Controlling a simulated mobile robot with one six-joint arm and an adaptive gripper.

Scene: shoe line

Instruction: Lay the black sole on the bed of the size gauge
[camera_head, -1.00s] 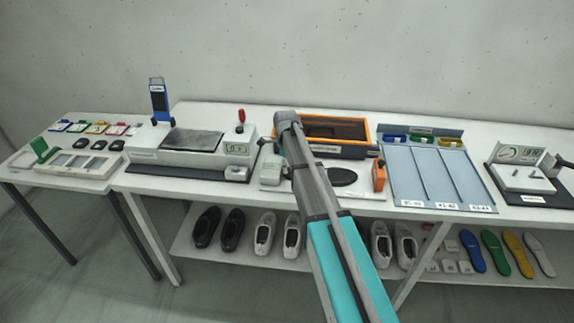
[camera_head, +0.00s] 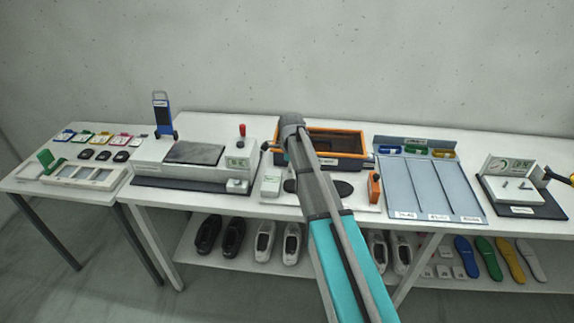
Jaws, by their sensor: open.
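My arm reaches up the middle of the view to a grey wrist joint, and my gripper is hidden behind it. A flat, rounded black shape, apparently the black sole (camera_head: 342,189), shows beside my arm on a white plate (camera_head: 354,205). My arm covers its middle. The plate has an orange block (camera_head: 374,187) at its right and a pale box (camera_head: 271,186) at its left, and looks like the size gauge. I cannot tell whether the black shape is a loose sole or part of the plate.
An orange-rimmed bin (camera_head: 350,132) stands behind the plate. A machine with a dark pad (camera_head: 194,153) and red-knobbed lever is left. A blue-grey three-lane board (camera_head: 428,187) and a display device (camera_head: 512,190) are right. Shoes and coloured insoles lie on the lower shelf.

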